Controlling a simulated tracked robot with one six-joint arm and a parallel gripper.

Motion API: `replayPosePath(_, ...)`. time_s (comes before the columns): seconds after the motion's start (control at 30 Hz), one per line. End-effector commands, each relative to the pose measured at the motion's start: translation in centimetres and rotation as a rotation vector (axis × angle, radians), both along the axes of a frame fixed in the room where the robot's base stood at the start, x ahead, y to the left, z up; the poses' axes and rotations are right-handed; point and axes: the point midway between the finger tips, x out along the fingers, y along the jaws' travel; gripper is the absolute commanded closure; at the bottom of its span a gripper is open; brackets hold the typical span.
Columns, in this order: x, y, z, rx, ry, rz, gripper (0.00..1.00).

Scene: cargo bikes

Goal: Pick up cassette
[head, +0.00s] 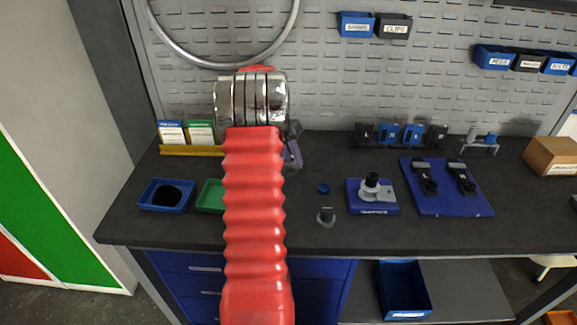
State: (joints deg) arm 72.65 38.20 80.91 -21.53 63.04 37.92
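No object can be told as the cassette for certain in the head view. A dark round shape lies in the blue tray (148,204) at the left of the bench; its details are too dark to tell. My red ribbed arm with its chrome end rises in front of the bench and hides part of it. A grey-purple piece (294,154) shows just right of the arm and seems to be part of my gripper. The fingertips are hidden, so I cannot tell whether it is open or holds anything.
A green tray (210,196) is partly behind my arm. To the right stand a small dark part (326,217), a blue fixture (373,207) and a blue board (452,204) with black holders. A cardboard box (552,156) sits far right. The front right bench strip is clear.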

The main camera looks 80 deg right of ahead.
Motion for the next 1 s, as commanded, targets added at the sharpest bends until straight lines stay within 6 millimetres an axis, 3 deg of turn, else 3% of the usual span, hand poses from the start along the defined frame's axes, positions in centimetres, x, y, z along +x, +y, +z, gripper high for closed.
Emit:
replayPosePath(0.37,0.02,0.01,0.03,0.000,0.000,0.000,0.77)
replayPosePath(0.7,0.03,0.02,0.01,0.001,0.000,0.000,1.00)
replayPosePath(1.0,0.05,0.00,0.04,0.000,-0.001,0.000,1.00)
